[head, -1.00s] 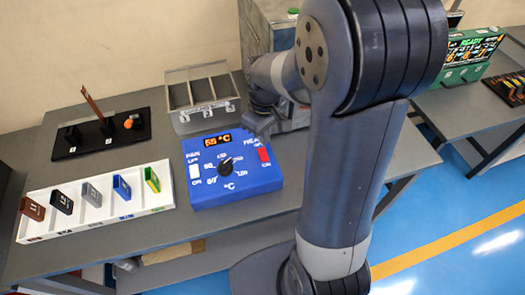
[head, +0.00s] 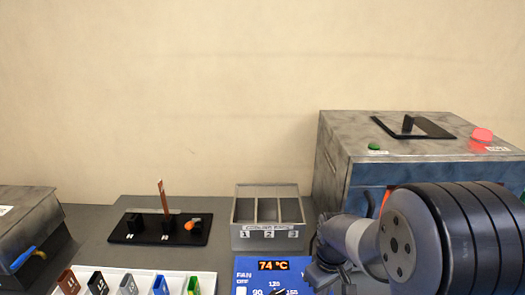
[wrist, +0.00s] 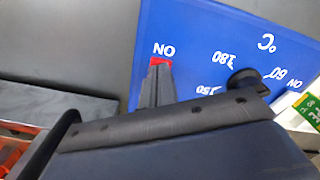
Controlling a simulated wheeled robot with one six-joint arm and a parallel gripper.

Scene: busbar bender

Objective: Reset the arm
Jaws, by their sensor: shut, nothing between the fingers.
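My gripper (head: 322,277) is at the right side of the blue control box (head: 243,268), low in the head view. In the wrist view, the gripper (wrist: 157,80) is shut and empty, its dark tip overlapping the red switch (wrist: 159,62) beside the "ON" mark. I cannot tell whether it touches the switch. The blue box also fills much of the wrist view (wrist: 200,30), with its dark knob (wrist: 243,80). The lower part of the box is cut off in the head view.
A grey three-slot tray (head: 268,239) stands behind the box. A black base (head: 125,236) with an upright copper strip is left of it. A white tray (head: 140,280) holds several coloured pieces. A large metal machine (head: 335,160) stands at right, another (head: 25,220) at far left.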

